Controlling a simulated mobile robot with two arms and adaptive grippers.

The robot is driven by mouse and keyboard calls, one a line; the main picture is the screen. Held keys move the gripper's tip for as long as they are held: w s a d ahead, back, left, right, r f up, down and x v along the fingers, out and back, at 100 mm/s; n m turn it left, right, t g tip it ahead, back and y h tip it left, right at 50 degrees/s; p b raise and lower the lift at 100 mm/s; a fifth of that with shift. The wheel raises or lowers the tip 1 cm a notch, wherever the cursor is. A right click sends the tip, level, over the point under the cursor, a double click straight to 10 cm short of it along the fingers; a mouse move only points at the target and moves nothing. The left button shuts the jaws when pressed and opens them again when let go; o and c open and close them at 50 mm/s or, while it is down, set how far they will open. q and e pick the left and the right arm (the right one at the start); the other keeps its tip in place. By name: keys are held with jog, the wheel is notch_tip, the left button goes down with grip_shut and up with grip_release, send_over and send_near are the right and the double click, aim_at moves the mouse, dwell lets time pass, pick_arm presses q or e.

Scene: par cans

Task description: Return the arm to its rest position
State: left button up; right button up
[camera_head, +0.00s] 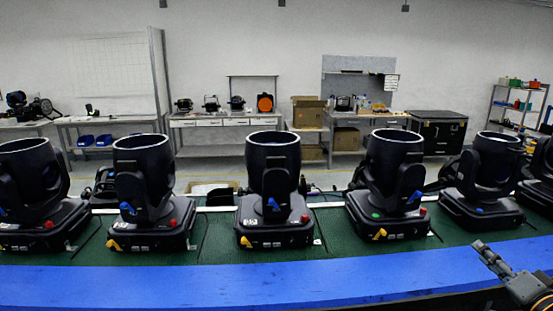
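My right gripper (488,255) shows at the lower right, over the blue front edge of the bench and pointing up and to the left. It is small and dark here, and I cannot tell whether its fingers are apart. I see nothing held in it. It is apart from the par cans and in front of them. My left gripper is not in view.
Several black par cans stand in a row on the green mat (332,245), including one in the middle (274,170) and one right of it (393,165). The blue bench edge (250,285) in front is clear. Workbenches, a black cabinet (438,131) and a shelf rack stand behind.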

jog(key=s+f+g+h, duration=0.1)
jog(key=s+f+g, duration=0.15)
jog(key=f, duration=1.45)
jog(key=s+f+g+h, duration=0.15)
jog(key=f+g, duration=0.25)
jog(key=f, duration=1.2)
jog(key=s+a+f+n+g+b, duration=0.1)
jog(key=s+a+f+n+g, duration=0.15)
jog(key=s+f, duration=0.6)
jog(key=s+a+f+n+g, duration=0.15)
jog(key=s+a+f, duration=0.3)
jog(key=f, duration=0.75)
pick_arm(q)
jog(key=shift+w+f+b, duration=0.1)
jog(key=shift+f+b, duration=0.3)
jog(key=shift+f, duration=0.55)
pick_arm(e)
jog(key=s+a+f+n+g, duration=0.2)
jog(key=s+a+f, duration=0.3)
jog(key=s, duration=0.5)
jog(key=s+a+f+n+g+y, duration=0.1)
jog(key=s+a+f+n+g, duration=0.1)
jog(key=s+a+f, duration=0.4)
jog(key=s+a+f+n+g, duration=0.2)
jog(key=s+a+f, duration=0.3)
jog(key=s, duration=1.1)
jog(key=shift+s+a+f+n, duration=0.15)
jog(key=shift+a+f+n, duration=0.1)
jog(key=shift+f+n, duration=0.5)
